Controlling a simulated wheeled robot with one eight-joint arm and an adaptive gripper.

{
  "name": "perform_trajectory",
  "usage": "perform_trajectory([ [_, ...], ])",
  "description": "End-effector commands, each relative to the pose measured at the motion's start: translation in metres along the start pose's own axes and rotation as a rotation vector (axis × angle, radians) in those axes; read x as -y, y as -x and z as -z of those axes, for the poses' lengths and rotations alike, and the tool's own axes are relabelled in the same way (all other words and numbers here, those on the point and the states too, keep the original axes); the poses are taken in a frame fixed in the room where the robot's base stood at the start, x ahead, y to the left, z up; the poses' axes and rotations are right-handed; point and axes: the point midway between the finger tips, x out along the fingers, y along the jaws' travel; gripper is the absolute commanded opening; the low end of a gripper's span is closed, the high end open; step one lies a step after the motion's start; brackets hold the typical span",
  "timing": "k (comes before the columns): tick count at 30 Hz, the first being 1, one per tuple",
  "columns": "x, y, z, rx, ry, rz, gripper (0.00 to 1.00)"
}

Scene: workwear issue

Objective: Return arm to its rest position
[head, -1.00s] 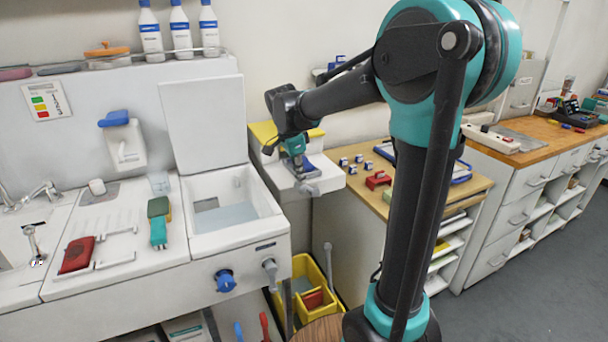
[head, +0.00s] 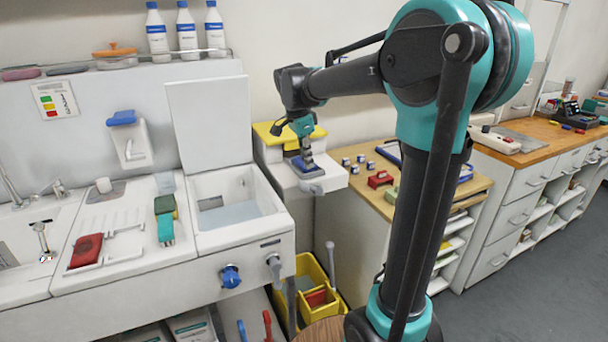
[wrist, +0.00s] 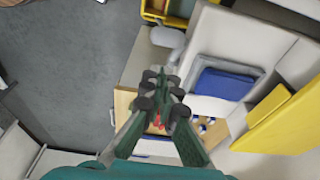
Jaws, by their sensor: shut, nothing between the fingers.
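My gripper (head: 307,166) is shut and empty. In the head view it points down over the white stand with a blue pad (head: 299,163), between the open white basin and the wooden-topped desk. In the wrist view the fingers of my gripper (wrist: 160,80) meet in the middle. The blue pad in its tray shows to their right in the wrist view (wrist: 222,84). I cannot tell in the head view whether the fingertips touch the pad. My arm reaches across from the right.
A yellow panel (head: 275,133) stands behind the stand. The basin (head: 235,213) has its lid up. The desk (head: 400,205) holds small blue-and-white items and a red block (head: 380,179). A yellow bin (head: 318,290) stands below. Open grey floor (head: 530,265) lies at right.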

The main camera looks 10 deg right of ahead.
Motion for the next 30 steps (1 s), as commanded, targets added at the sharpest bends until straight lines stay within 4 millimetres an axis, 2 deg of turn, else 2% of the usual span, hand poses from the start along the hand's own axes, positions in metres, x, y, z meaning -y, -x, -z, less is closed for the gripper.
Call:
perform_trajectory([
  [3, 0.000, 0.027, -0.002, 0.000, 0.001, 0.000, 0.00],
  [9, 0.000, 0.062, -0.005, 0.000, 0.001, 0.001, 0.00],
  [14, 0.000, 0.077, -0.005, 0.000, 0.000, 0.000, 0.00],
  [17, -0.003, 0.074, -0.005, 0.003, 0.020, 0.005, 0.00],
  [20, -0.015, 0.053, -0.002, 0.014, 0.099, 0.026, 0.00],
  [23, -0.037, 0.015, 0.002, 0.030, 0.243, 0.065, 0.00],
  [30, -0.119, -0.091, 0.000, 0.016, 0.677, 0.201, 0.00],
])
